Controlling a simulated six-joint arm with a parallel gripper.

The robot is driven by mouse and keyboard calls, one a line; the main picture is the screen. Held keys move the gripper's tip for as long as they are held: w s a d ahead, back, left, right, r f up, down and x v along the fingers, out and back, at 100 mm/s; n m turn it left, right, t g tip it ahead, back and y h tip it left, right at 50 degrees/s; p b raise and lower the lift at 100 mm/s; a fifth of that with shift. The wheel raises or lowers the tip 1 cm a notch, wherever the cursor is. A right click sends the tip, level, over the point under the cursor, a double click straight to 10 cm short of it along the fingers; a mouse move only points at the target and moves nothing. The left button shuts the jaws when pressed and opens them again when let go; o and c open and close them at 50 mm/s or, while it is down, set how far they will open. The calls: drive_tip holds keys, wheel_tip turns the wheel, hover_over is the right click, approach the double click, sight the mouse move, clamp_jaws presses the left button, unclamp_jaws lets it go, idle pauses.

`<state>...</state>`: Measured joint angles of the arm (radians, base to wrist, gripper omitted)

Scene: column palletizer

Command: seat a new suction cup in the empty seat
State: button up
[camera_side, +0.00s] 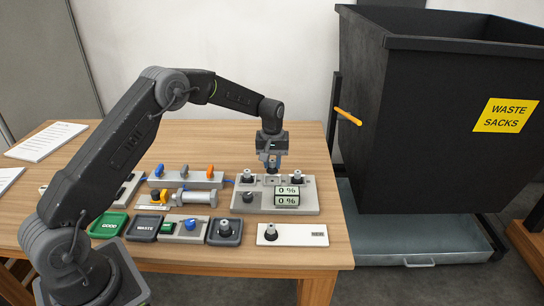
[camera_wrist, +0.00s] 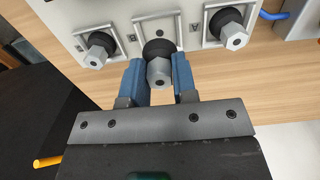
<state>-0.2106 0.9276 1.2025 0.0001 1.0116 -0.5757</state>
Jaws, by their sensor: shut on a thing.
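My gripper (camera_side: 271,166) is over the back middle of the grey seat plate (camera_side: 311,207). In the wrist view my gripper (camera_wrist: 159,82) is shut on a suction cup (camera_wrist: 158,69) with a black rubber part and a grey hex fitting. This cup is in line with the middle square seat (camera_wrist: 153,26); I cannot tell whether it touches it. Other cups sit in the seats on both sides, one at left (camera_wrist: 98,47) and one at right (camera_wrist: 230,32). A white holder marked NEW (camera_side: 297,240) carries one cup (camera_side: 270,232).
Two displays (camera_side: 287,195) on the plate read 0 %. In front are a dark tray (camera_side: 236,240) with a cup, a WASTE tray (camera_side: 144,228) and a green GOOD tray (camera_side: 107,224). A valve block (camera_side: 195,179) lies left. A black waste bin (camera_side: 420,120) stands right.

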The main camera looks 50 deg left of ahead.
sight(272, 171)
drive_tip(key=shift+f, duration=1.45)
drive_tip(key=shift+f, duration=0.55)
drive_tip(key=o, duration=0.6)
drive_tip(key=shift+r, duration=5.5)
